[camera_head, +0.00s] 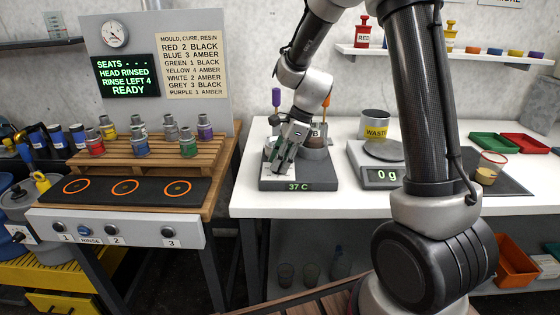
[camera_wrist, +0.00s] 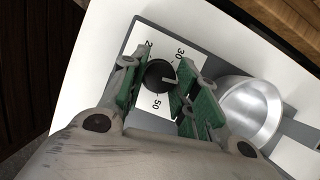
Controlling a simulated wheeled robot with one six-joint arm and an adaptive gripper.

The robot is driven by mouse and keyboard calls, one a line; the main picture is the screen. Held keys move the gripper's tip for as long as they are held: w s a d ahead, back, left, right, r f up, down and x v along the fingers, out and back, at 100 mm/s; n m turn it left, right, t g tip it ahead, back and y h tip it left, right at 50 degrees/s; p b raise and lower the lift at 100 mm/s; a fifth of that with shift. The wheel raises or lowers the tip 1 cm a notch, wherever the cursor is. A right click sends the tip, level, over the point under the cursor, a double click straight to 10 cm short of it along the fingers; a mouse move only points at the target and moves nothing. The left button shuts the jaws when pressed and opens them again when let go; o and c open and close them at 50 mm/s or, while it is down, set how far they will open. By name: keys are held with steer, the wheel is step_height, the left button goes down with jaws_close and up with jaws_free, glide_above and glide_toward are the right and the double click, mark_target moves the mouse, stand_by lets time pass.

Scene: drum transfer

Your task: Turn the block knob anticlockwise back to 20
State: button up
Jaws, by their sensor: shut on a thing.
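The heating block (camera_head: 320,182) sits on the white bench, and its display reads 37 C. In the wrist view its black round knob (camera_wrist: 158,75) sits on a white dial plate (camera_wrist: 178,42) marked 30 and 50, with a partly covered number starting with 2. The knob's white pointer line points right, towards the right finger, which hides that part of the dial. My gripper (camera_wrist: 158,82) is shut on the knob, its green-padded fingers at either side. In the head view my gripper (camera_head: 287,150) comes down over the block's left part, and the knob is hidden.
A metal cup (camera_wrist: 252,108) sits right of the dial. A scale (camera_head: 382,172) reading 0 g and a WASTE pot (camera_head: 375,123) stand to the right. A wooden rack (camera_head: 150,158) with several paint pots stands to the left. An orange-handled tool (camera_head: 326,103) stands close behind my gripper.

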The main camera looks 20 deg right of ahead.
steer(key=n+g, duration=0.1)
steer(key=n, duration=0.2)
steer(key=n+g, duration=0.1)
steer(key=n, duration=0.2)
steer(key=shift+w, duration=0.2)
steer(key=n+g+h, duration=0.1)
steer(key=n, duration=0.2)
steer(key=n+g, duration=0.1)
steer(key=n, duration=0.2)
steer(key=shift+w+a+n+h, duration=0.1)
steer(key=shift+n+h, duration=0.2)
steer(key=shift+h, duration=0.1)
steer(key=n+h, duration=0.1)
steer(key=n, duration=0.2)
steer(key=n+g+h, duration=0.1)
steer(key=n, duration=0.2)
steer(key=shift+a, duration=0.15)
steer(key=n+h, duration=0.1)
steer(key=n, duration=0.2)
steer(key=n+h, duration=0.1)
steer(key=n, duration=0.2)
steer(key=shift+a+h, duration=0.1)
steer(key=shift+h, duration=0.2)
steer(key=shift+n+t, duration=0.3)
steer(key=shift+n, duration=0.1)
steer(key=o, duration=1)
